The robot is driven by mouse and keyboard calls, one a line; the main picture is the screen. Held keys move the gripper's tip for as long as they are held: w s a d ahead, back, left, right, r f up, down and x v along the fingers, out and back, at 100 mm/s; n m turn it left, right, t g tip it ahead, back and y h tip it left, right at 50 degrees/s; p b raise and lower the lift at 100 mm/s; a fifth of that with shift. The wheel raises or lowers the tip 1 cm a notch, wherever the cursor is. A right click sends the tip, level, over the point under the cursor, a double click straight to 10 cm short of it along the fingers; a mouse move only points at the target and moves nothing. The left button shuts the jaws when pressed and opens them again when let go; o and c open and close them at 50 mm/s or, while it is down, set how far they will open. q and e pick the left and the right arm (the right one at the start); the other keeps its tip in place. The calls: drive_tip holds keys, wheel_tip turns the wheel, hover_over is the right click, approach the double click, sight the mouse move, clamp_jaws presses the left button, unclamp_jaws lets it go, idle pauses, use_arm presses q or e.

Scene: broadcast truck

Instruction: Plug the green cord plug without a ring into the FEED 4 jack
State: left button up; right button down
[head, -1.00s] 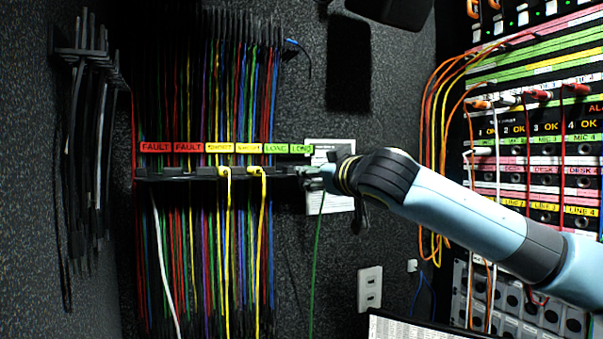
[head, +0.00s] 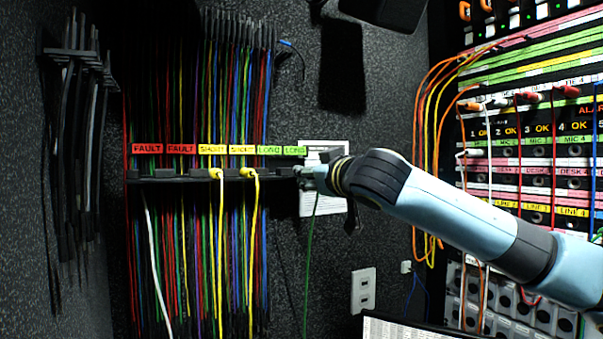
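A green cord (head: 309,250) hangs straight down from the right end of the cord rack (head: 205,178), below the green LONG labels. My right gripper (head: 303,173) is at that end, at the top of the green cord. The plug is hidden at the gripper, so I cannot see a ring or whether the fingers are closed on it. The jack panel (head: 540,162) is at the right, with MIC, DESK and LINE rows readable. I cannot read a FEED 4 label; my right arm covers part of the lower panel. My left gripper is not in view.
Two yellow cords (head: 219,240) and a white cord (head: 155,250) hang from the rack. Orange and yellow cords (head: 424,130) loop beside the panel. Red and white plugs (head: 530,97) fill some upper jacks. A wall outlet (head: 363,290) is below my arm.

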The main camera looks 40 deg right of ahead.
drive_tip(key=shift+r, duration=0.15)
wheel_tip(320, 180, up, 2)
drive_tip(key=shift+r+p, duration=0.15)
drive_tip(key=shift+p, duration=1)
drive_tip(key=shift+s, duration=0.1)
drive_tip(key=shift+v, duration=1.45)
